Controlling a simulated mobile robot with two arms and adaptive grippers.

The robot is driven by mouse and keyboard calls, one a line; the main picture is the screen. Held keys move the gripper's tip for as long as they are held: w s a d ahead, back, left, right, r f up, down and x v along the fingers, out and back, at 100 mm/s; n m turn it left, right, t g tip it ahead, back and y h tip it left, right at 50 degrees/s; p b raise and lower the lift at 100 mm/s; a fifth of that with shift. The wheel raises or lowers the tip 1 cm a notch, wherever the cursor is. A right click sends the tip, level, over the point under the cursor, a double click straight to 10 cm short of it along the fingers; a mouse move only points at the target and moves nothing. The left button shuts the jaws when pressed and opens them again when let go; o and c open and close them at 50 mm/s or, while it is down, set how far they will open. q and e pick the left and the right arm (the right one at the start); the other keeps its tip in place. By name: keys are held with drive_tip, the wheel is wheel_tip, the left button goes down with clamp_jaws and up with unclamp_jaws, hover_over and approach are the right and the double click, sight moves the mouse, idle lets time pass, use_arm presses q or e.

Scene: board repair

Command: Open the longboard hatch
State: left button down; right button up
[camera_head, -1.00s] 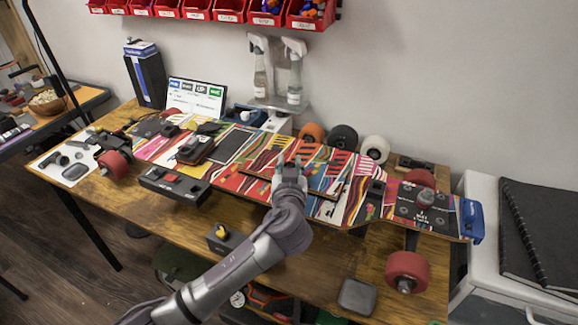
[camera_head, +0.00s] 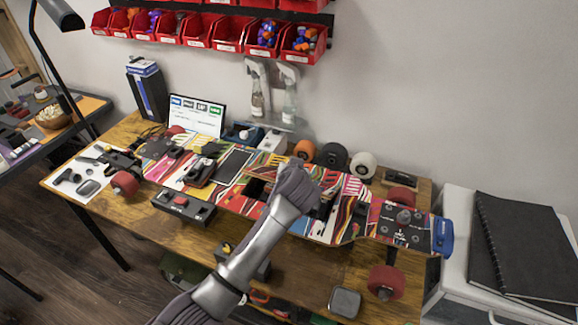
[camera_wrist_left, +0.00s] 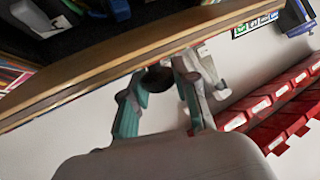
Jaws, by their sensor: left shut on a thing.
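The longboard (camera_head: 352,188), with a bright striped deck, lies along the workbench in the head view. My left gripper (camera_head: 298,180) is over its middle, and my wrist hides the fingers and most of the hatch there. Dark openings in the deck show on both sides of the wrist. In the left wrist view, my left gripper (camera_wrist_left: 165,85) is closed at a layered wooden edge, apparently the hatch (camera_wrist_left: 95,78), with a dark round part between the fingers. The hatch's exact tilt is hard to tell. My right gripper is not in view.
Red bins (camera_head: 240,32) hang on the wall above. Spray bottles (camera_head: 290,97) and loose wheels (camera_head: 334,157) stand behind the board. A small grey tray (camera_head: 345,301) lies at the front right.

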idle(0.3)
use_arm(q)
drive_tip(key=c, duration=0.9)
unclamp_jaws()
drive_tip(key=shift+o, duration=0.2)
drive_tip(key=v, duration=0.7)
drive_tip(key=shift+s+r, duration=0.2)
drive_tip(key=shift+d, duration=0.1)
